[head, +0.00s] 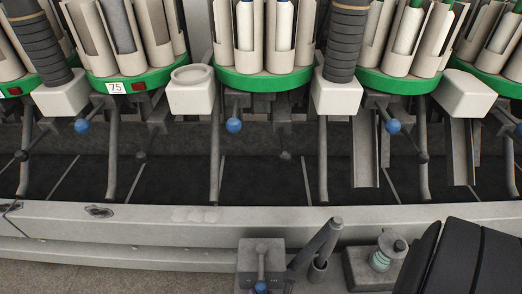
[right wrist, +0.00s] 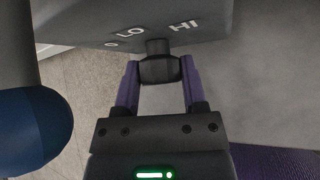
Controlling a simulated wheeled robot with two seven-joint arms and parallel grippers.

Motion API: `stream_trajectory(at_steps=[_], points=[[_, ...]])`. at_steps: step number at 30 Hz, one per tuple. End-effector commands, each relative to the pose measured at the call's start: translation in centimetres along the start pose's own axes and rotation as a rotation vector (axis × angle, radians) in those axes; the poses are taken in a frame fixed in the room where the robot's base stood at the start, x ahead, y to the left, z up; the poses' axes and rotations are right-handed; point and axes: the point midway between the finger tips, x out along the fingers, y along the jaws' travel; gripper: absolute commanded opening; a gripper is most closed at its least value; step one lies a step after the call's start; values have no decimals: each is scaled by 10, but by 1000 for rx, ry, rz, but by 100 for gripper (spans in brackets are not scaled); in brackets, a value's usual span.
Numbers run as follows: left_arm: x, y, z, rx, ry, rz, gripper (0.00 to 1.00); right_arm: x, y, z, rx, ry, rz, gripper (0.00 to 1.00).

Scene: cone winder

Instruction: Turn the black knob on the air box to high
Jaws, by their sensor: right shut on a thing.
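In the right wrist view the grey air box (right wrist: 205,48) fills the top, with its white O, LO and HI markings on the face. The black knob (right wrist: 157,49) stands out from this face, below and between LO and HI. My right gripper (right wrist: 160,72) is shut on the knob, one purple finger on each side. I cannot make out a pointer on the knob, so its exact setting is unclear. In the head view I cannot make out the knob or my right gripper. My left gripper is not in view.
A large blue ball (right wrist: 32,128) is close on the left in the right wrist view. In the head view the winder's pale rail (head: 170,218) runs across, with green-based cone holders (head: 262,80) behind. A grey box (head: 262,248) and a dark tube (head: 318,250) stand at the bottom.

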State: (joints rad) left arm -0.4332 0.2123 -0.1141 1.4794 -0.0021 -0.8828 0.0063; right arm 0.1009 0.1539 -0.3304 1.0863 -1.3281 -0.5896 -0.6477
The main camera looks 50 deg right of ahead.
Motion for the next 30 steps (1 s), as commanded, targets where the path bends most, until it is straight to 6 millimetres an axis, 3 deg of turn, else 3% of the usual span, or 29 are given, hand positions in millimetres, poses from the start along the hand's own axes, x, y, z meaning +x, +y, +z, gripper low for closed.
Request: stream_trajectory(at_steps=[4,9,30], points=[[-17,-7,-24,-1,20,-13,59,2,-4,-3,70,2,74,0],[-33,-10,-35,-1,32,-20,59,1,-4,-1,158,2,166,0],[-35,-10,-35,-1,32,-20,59,1,-4,-1,350,0,351,0]])
